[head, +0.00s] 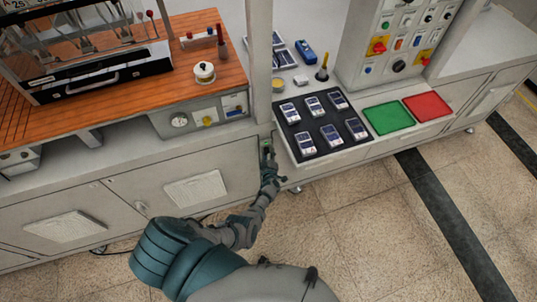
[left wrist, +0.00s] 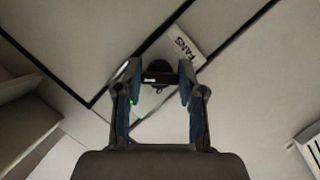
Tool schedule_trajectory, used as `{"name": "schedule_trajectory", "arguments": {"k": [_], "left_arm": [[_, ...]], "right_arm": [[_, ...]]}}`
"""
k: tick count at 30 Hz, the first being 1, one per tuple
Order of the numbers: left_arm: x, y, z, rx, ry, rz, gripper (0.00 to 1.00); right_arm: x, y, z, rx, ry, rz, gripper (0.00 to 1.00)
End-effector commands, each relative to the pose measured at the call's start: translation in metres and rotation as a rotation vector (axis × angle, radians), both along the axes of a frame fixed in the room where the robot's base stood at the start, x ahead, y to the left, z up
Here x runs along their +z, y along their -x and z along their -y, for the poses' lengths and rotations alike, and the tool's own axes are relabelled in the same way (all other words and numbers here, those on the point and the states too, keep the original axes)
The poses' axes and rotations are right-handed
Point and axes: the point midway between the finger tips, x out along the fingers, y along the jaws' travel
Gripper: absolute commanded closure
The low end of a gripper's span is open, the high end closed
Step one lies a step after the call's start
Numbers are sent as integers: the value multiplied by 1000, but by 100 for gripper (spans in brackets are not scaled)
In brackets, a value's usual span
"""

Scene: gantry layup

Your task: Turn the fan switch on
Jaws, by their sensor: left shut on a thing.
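The fan switch is a dark knob (left wrist: 159,69) on a pale plate, beside a white label (left wrist: 183,46) reading "FANS" in the left wrist view. My left gripper (left wrist: 160,79) has a fingertip on each side of the knob and is shut on it. The fingers hide part of the knob, and its turned angle cannot be told. In the head view my left gripper (head: 268,163) is at the bench front below the upright post; the knob is too small to make out there. My right gripper is not in view.
A grey bench with cabinet doors (head: 150,195) runs along the left. A black tray (head: 318,151) with several meters, a green mat (head: 387,118) and a red mat (head: 427,107) lie right of the post (head: 259,60). The tiled floor (head: 375,220) in front is clear.

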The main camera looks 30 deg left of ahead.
Motion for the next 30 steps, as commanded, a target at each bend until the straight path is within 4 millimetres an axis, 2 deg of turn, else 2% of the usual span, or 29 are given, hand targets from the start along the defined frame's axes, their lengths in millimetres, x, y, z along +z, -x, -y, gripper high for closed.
{"name": "schedule_trajectory", "arguments": {"k": [1, 2, 3, 5, 14, 19, 23, 30], "left_arm": [[-3, 3, -2, 3, 0, -4, 96], [-3, 3, -2, 3, 0, -4, 59], [-3, 2, -2, 3, 0, -4, 49], [-2, 2, -1, 2, 0, -3, 35], [0, 1, 0, 1, -1, 0, 35], [2, 8, 7, 0, 4, 2, 35], [6, 22, 15, 1, 3, 2, 35], [18, 61, 40, 3, 3, -1, 35]], "right_arm": [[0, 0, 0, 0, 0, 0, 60], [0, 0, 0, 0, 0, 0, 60], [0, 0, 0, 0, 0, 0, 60], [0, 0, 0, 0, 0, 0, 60], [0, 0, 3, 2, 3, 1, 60], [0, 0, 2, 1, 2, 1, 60], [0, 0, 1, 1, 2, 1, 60], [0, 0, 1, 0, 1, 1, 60]]}}
